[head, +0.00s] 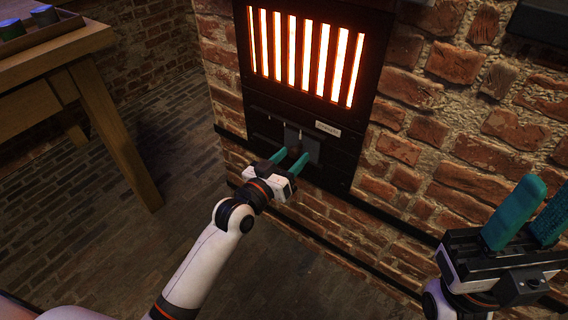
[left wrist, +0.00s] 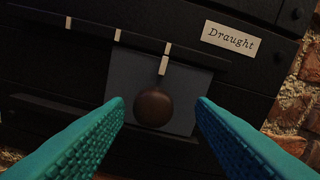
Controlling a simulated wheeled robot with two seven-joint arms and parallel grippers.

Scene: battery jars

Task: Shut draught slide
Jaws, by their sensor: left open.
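The draught slide is a grey plate (left wrist: 192,88) with a round brown knob (left wrist: 153,107) on the black stove front. In the left wrist view its pale pointer lines up with the rightmost of three white marks, left of the "Draught" label (left wrist: 231,38). The plate also shows in the head view (head: 309,145). My left gripper (head: 290,157) is open in front of the plate, its teal fingers either side of the knob in the wrist view; I cannot tell whether they touch it. My right gripper (head: 547,190) is open and empty at the right edge.
A glowing barred grate (head: 305,55) is above the slide. Brick wall (head: 420,150) surrounds the black stove front, with a dark rail (head: 340,252) low along it. A wooden table (head: 70,50) with jars in a tray stands at the left. The floor between is clear.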

